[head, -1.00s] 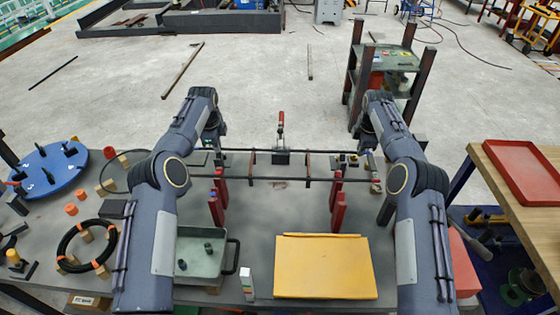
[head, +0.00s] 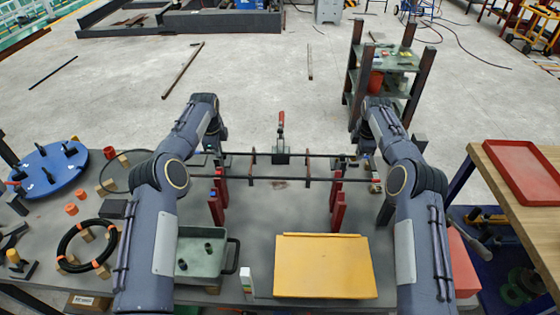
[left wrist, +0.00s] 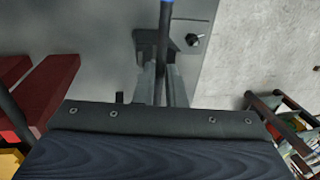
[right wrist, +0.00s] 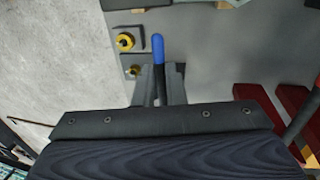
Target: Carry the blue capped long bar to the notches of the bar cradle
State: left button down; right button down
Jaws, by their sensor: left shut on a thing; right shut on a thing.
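A long dark bar (head: 268,154) runs level across the far part of the table, with each gripper near one end. Its blue cap shows past my left gripper in the left wrist view (left wrist: 166,2) and past my right gripper in the right wrist view (right wrist: 157,44). My left gripper (head: 220,153) and my right gripper (head: 363,156) are both shut on it. The bar cradle appears to be the red posts, at left (head: 215,208) and right (head: 338,211), nearer than the held bar. The notches are too small to make out.
Another dark bar (head: 275,178) crosses at the red posts, with upright brown frames (head: 308,167) around it. A red-handled tool (head: 281,118) stands behind. A yellow panel (head: 322,266), a grey-green tray (head: 190,257) and a black ring (head: 64,250) lie nearer.

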pick_arm(q)
jog(key=shift+f, duration=0.2)
pick_arm(e)
jog(key=shift+f, duration=0.2)
pick_arm(q)
jog(key=c, duration=1.5)
grip_release()
pick_arm(e)
jog(key=c, duration=1.5)
grip_release()
pick_arm(q)
jog(key=shift+f, duration=0.15)
pick_arm(e)
jog(key=shift+w+f, duration=0.1)
